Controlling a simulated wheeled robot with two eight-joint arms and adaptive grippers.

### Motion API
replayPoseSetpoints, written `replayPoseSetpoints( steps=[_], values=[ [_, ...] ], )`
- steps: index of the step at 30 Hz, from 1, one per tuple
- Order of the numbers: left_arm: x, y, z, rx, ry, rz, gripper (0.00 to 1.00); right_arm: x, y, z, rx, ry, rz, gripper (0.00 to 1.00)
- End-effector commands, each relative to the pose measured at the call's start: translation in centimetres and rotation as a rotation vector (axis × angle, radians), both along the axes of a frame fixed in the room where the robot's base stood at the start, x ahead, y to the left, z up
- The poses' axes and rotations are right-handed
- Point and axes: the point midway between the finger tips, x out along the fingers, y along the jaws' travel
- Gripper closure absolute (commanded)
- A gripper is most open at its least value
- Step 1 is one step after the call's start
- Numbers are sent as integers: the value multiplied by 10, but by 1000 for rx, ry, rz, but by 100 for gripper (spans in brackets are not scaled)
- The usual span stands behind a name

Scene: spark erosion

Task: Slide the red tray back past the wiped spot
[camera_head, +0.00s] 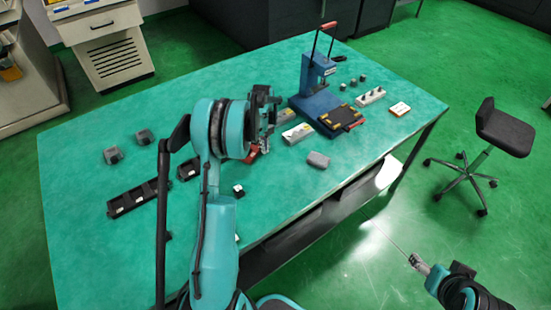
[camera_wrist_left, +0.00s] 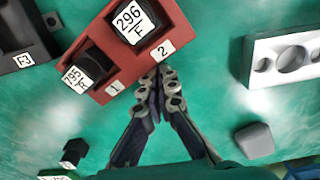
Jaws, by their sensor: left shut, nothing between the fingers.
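The red tray (camera_wrist_left: 138,68) lies at the top of the left wrist view. It has two compartments labelled 1 and 2, each holding a dark block with a white label, 795/F and 296/F. In the head view only a bit of the red tray (camera_head: 252,156) shows beside my arm. My left gripper (camera_wrist_left: 162,78) is shut and empty, its tips at the tray's near edge by label 2; I cannot tell whether they touch. It also shows in the head view (camera_head: 264,143). My right gripper (camera_head: 419,264) hangs off the table, its fingers unclear. No wiped spot stands out.
A grey block (camera_head: 318,160) and a pale holder with holes (camera_head: 298,133) lie right of the tray. A blue press (camera_head: 317,95) stands behind. Black bins (camera_head: 132,199) lie to the left. The table's far left (camera_head: 90,150) is mostly clear.

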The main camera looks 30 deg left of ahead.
Motion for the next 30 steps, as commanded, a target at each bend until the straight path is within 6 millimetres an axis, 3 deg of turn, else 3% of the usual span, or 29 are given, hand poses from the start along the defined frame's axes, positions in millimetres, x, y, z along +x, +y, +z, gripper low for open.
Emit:
replayPoseSetpoints(
  steps=[6, 10, 30],
  values=[
    [24, 57, 1, 0, 0, 2, 100, 0, 0, 7, 0, 0, 0, 30],
    [32, 77, 1, -1, 0, 1, 100, 0, 0, 9, 0, 0, 0, 30],
    [33, 79, 0, -1, 0, -1, 100, 0, 0, 8, 0, 0, 0, 30]
  ],
)
